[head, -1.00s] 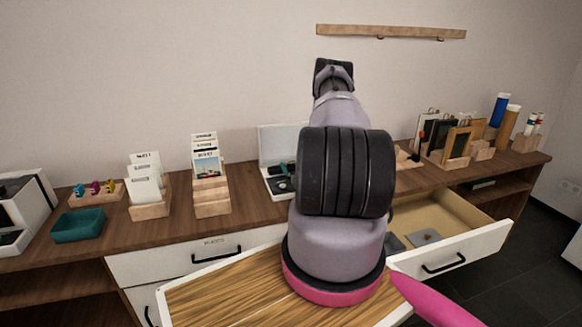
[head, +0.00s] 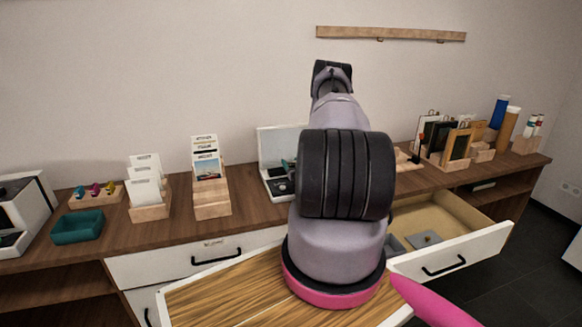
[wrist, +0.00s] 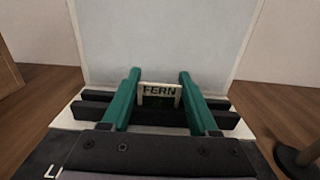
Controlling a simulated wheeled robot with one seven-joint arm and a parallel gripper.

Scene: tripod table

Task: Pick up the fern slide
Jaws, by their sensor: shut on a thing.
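The fern slide (wrist: 160,90) is a small pale piece with the dark word FERN on it. It is in the middle of the wrist view, upright between the two green fingers of my gripper (wrist: 158,76). My gripper is shut on its two sides. Just behind it stands a pale upright panel (wrist: 165,35), with dark bars and a white base below. I cannot tell whether the slide is clear of this base. In the head view the open white case (head: 277,143) is partly hidden by my arm, and only a bit of green finger shows there.
Wooden card holders (head: 212,200) and a teal tray (head: 78,227) stand left on the wooden counter (head: 110,232). An open drawer (head: 445,215) is at the right. Frames and tubes (head: 507,130) stand beyond it. A dark round-based stand (wrist: 297,160) is close at right.

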